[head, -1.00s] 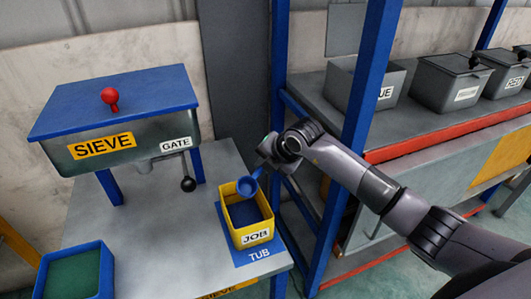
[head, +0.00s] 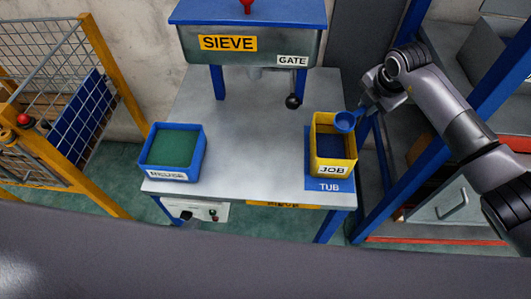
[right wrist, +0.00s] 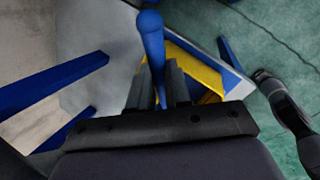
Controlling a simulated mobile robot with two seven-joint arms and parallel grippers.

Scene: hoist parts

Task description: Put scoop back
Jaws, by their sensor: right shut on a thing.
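The blue scoop (head: 345,122) has its round cup at the back right rim of the yellow JOB tub (head: 317,140). I cannot tell whether it touches the rim. My right gripper (head: 365,106) is shut on the scoop's handle, just right of the tub. In the right wrist view, the blue handle (right wrist: 153,45) rises from between the fingers of my right gripper (right wrist: 160,90). The tub stands on the blue TUB mat (head: 330,186), and its inside looks dark blue. My left gripper is not in view.
The SIEVE box (head: 310,45) stands at the back of the grey table (head: 245,140), with a GATE lever (head: 293,101) hanging below. A blue REUSE tray (head: 200,155) with green inside is at the left. A blue-framed rack post (head: 392,140) stands close right of the table. The middle is clear.

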